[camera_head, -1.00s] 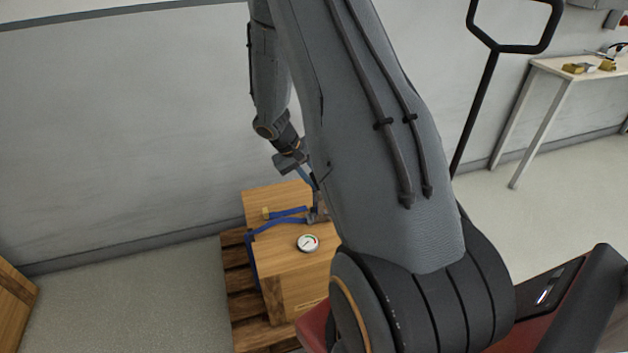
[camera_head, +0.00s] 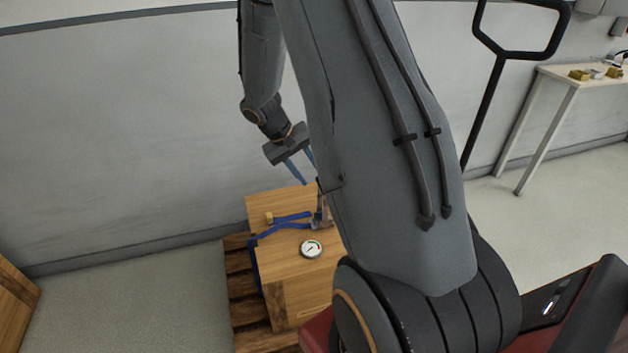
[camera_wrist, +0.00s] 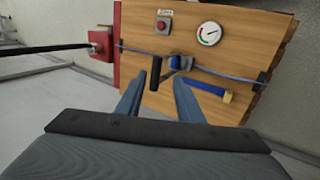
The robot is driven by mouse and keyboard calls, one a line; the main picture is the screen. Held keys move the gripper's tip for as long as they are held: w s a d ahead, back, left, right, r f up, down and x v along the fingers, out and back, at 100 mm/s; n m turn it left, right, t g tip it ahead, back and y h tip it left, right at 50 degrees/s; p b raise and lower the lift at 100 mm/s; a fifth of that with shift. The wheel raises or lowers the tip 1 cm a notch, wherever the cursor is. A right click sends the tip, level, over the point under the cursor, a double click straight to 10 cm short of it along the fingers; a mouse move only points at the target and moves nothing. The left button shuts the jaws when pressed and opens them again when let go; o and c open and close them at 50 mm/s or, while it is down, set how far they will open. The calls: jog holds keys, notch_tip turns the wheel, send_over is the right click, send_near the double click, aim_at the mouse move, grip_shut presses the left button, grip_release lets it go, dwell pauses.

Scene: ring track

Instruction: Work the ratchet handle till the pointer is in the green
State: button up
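The ratchet, a grey metal piece on a blue strap, sits on the wooden crate (camera_head: 290,277); in the head view the ratchet (camera_head: 322,213) is partly hidden by my arm. In the wrist view its black handle (camera_wrist: 155,73) stands up, between and beyond my fingertips. A round white gauge (camera_head: 312,249) with a coloured arc is on the crate; it also shows in the wrist view (camera_wrist: 209,34). The pointer is too small to read surely. My gripper (camera_head: 303,172) is open and empty above the crate, apart from the handle. It also shows in the wrist view (camera_wrist: 158,92).
The blue strap (camera_head: 267,236) runs over the crate, with a yellowish piece beside it. The crate stands on a wooden pallet (camera_head: 243,284) near the wall. A red button (camera_wrist: 163,26) is on the crate. A table (camera_head: 590,82) stands far right. Floor left of the pallet is free.

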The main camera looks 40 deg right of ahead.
jog(key=shift+a+r, duration=0.1)
jog(key=shift+r, duration=0.1)
jog(key=shift+c, duration=0.4)
jog(key=c, duration=0.4)
jog(key=shift+y, duration=0.8)
jog(key=a+r+p, duration=0.1)
jog(key=r+p, duration=0.1)
jog(key=p, duration=0.1)
jog(key=w+a+r+p, duration=0.1)
jog(key=r+p, duration=0.1)
jog(key=p, duration=0.1)
jog(key=w+a+r+p, duration=0.1)
jog(key=a+r+p, duration=0.1)
jog(key=p, duration=0.1)
jog(key=shift+w, duration=0.1)
grip_shut()
jog(key=d+p+x, duration=0.2)
jog(key=p+x, duration=0.3)
jog(key=x, duration=0.6)
jog(key=shift+d+t, duration=0.3)
